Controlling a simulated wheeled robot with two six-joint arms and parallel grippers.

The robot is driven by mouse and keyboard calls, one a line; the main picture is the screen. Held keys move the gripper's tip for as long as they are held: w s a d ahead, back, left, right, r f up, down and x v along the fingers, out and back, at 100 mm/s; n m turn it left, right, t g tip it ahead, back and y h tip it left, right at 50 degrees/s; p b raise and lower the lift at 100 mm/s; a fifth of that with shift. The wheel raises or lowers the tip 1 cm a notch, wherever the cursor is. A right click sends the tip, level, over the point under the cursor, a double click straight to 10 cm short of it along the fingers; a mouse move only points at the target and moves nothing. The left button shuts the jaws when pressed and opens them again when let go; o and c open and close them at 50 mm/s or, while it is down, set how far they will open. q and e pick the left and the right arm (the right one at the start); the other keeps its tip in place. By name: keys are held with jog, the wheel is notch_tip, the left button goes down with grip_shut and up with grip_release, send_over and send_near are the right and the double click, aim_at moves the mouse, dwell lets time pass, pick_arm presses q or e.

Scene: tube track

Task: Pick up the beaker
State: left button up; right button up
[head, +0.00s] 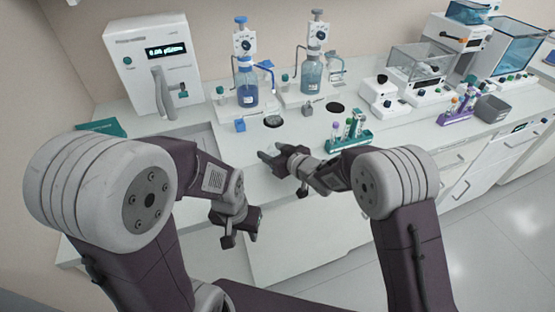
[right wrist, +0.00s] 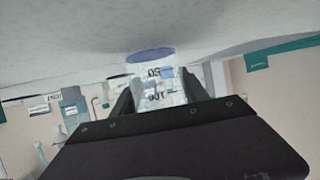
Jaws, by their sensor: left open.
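The clear beaker (right wrist: 158,88) with dark volume marks shows in the right wrist view between the two fingers of my right gripper (right wrist: 160,100). Its bluish end lies against the grey surface at the top of that view. In the head view my right gripper (head: 270,152) is low over the front of the white bench, its fingers spread and pointing left. The beaker is hard to make out there. I cannot tell whether the fingers press on the glass. My left gripper (head: 239,240) is open and empty, lower down in front of the bench edge.
A glass dish (head: 273,121) sits just behind the right gripper. Bottles with blue (head: 247,90) and grey (head: 311,75) dispenser tops stand behind. A green tube rack (head: 350,138) is to the right. A white instrument (head: 153,65) stands at the back left.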

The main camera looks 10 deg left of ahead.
jog(key=c, duration=0.5)
jog(key=shift+o, duration=0.2)
jog(key=shift+r, duration=0.25)
notch_tip(320, 180, up, 4)
jog(key=shift+w+d+r+p, duration=0.15)
jog(key=shift+p, duration=0.4)
jog(key=w+d+r+p, duration=0.4)
jog(key=w+d+r, duration=0.2)
jog(key=d, duration=0.3)
jog(key=shift+d, duration=0.3)
